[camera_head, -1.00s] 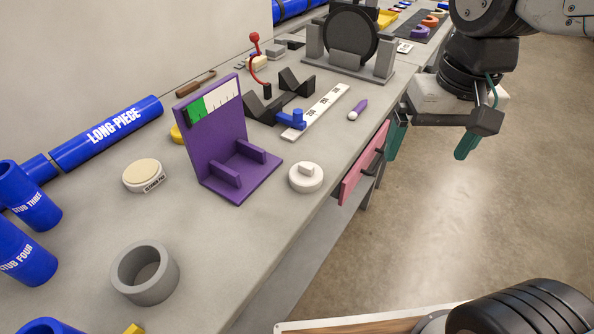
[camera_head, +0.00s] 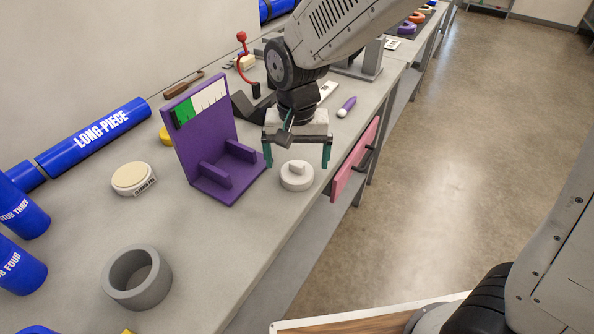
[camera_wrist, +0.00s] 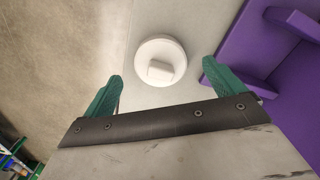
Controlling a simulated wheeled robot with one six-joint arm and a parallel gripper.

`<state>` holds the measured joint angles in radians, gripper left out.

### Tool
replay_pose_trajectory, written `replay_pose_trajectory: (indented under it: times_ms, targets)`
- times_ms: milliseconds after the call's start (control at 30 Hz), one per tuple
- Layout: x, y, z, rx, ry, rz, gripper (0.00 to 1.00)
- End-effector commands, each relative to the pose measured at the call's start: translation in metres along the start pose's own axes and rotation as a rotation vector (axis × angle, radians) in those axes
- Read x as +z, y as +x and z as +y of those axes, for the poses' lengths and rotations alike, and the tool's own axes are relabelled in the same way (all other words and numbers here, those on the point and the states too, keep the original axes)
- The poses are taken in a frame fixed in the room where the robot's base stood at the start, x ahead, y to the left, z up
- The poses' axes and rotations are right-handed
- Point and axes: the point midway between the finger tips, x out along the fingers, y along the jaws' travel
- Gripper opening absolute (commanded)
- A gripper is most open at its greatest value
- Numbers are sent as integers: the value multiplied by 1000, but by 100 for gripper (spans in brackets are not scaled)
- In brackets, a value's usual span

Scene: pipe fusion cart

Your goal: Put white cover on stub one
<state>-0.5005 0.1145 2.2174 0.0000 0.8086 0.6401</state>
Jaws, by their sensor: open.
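The white cover (camera_head: 297,175) is a round disc with a raised block on top. It lies on the grey bench beside the purple stand. In the wrist view the white cover (camera_wrist: 160,62) shows just beyond and between the green fingertips. My gripper (camera_head: 298,160) is open and empty, its fingers pointing down on either side of and slightly above the cover. In the wrist view my gripper (camera_wrist: 163,80) spans wider than the cover. No stub labelled one can be read; the blue stubs Three (camera_head: 22,212) and Four (camera_head: 18,268) stand at the left.
The purple stand (camera_head: 205,130) rises just left of my gripper. A grey ring (camera_head: 118,292), a round cleaner pad (camera_head: 132,178) and a long blue pipe (camera_head: 85,142) are on the bench. A pink drawer front (camera_head: 352,162) is at the bench's edge.

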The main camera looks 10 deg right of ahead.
Motion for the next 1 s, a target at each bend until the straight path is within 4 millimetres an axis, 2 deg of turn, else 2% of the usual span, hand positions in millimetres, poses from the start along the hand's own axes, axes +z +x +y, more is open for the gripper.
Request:
replay_pose_trajectory:
  times_ms: [33, 200, 467, 500, 600, 667, 1000]
  targets:
    - [3, 10, 0, 4, -1, -5, 94]
    - [3, 30, 0, 2, -1, -3, 94]
    - [2, 34, 0, 0, -1, -1, 94]
    - [2, 34, 0, 0, -1, -1, 92]
    - [2, 34, 0, 1, -1, -1, 64]
    - [2, 33, 0, 1, -1, -1, 49]
    - [2, 33, 0, 0, -1, -1, 49]
